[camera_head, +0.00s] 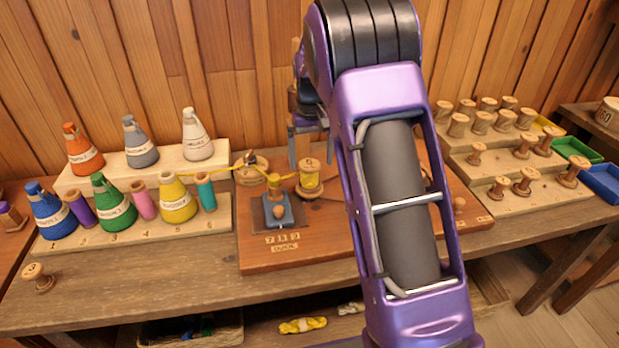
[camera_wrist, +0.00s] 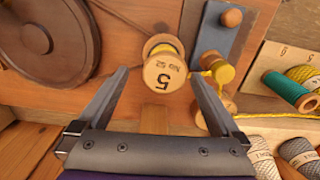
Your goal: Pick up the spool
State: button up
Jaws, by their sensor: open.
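A wooden spool wound with yellow thread (camera_head: 310,178) stands upright on the brown board of the winding station. In the wrist view the spool (camera_wrist: 165,74) shows its end face, marked with a 5 and smaller lettering. My gripper (camera_head: 309,150) is above it in the head view, partly hidden by my arm. In the wrist view my gripper (camera_wrist: 160,80) is open, with one finger on each side of the spool's image. No contact shows, and I cannot tell the exact height gap.
A blue winding device (camera_head: 278,208) with yellow thread is just left of the spool. Coloured cones (camera_head: 115,207) stand on stepped racks at left. Several bare spools (camera_head: 481,122) stand on the right rack. A large wheel (camera_wrist: 50,40) shows in the wrist view.

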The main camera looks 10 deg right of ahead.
aim_at(309, 175)
jog(key=shift+a+f+b, duration=0.15)
jog(key=shift+f+b, duration=0.1)
jog(key=shift+f, duration=1.15)
jog(key=shift+a+f+b, duration=0.15)
jog(key=shift+f+b, duration=0.05)
jog(key=shift+f, duration=1.15)
jog(key=shift+c, duration=0.2)
jog(key=shift+r, duration=0.1)
jog(key=c, duration=1.3)
